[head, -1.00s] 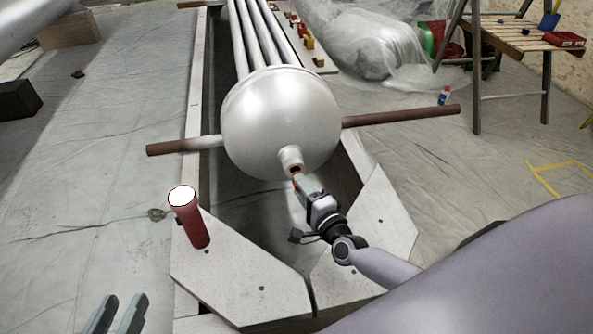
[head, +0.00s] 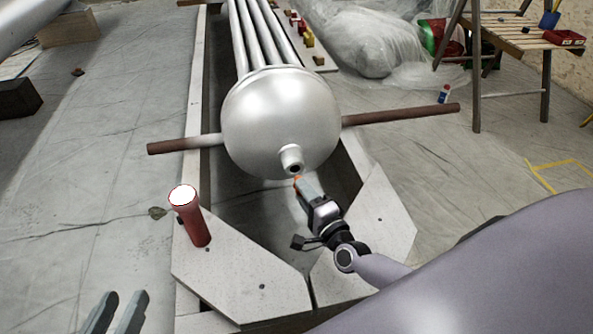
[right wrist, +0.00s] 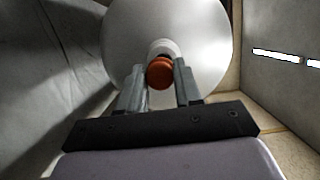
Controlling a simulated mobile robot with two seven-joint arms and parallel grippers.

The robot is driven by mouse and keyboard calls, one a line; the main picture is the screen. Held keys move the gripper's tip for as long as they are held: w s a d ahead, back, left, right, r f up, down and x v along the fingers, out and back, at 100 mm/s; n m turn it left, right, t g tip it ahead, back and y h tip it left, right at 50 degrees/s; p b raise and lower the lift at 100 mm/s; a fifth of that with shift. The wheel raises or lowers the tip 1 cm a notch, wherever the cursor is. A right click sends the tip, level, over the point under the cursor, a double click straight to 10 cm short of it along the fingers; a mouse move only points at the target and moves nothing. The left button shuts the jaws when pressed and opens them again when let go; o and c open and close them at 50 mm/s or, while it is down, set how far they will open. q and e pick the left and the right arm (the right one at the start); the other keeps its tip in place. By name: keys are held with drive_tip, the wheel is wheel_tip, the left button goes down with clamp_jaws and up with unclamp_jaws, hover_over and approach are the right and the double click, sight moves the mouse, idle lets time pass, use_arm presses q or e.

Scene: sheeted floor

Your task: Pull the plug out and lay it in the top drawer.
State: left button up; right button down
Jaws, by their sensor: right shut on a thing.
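The orange-red plug (right wrist: 159,74) sits between the two fingers of my right gripper (right wrist: 160,88), which is shut on it. In the head view only a small orange bit of the plug (head: 297,181) shows at the tip of my right gripper (head: 304,186). It is just below and in front of the short nozzle (head: 291,157) on the silver tank (head: 265,115). The nozzle's dark hole is visible and the plug looks apart from it. My left gripper (head: 115,313) is at the bottom left, fingers apart and empty. No drawer is in view.
A red tube with a white top (head: 190,215) stands on the pale frame plate (head: 235,275) at left. Rusty bars (head: 400,115) stick out from both sides of the tank. A wooden table (head: 520,35) stands at the back right. The sheeted floor at left is mostly clear.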

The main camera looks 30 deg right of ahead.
sight(299, 193)
use_arm(q)
drive_tip(key=shift+r+p, duration=0.7)
drive_tip(key=shift+r, duration=0.05)
use_arm(e)
drive_tip(key=shift+s+a, duration=0.25)
drive_tip(key=shift+s, duration=0.75)
drive_tip(key=shift+s+a, duration=0.25)
drive_tip(key=shift+s, duration=0.7)
drive_tip(key=shift+r, duration=0.15)
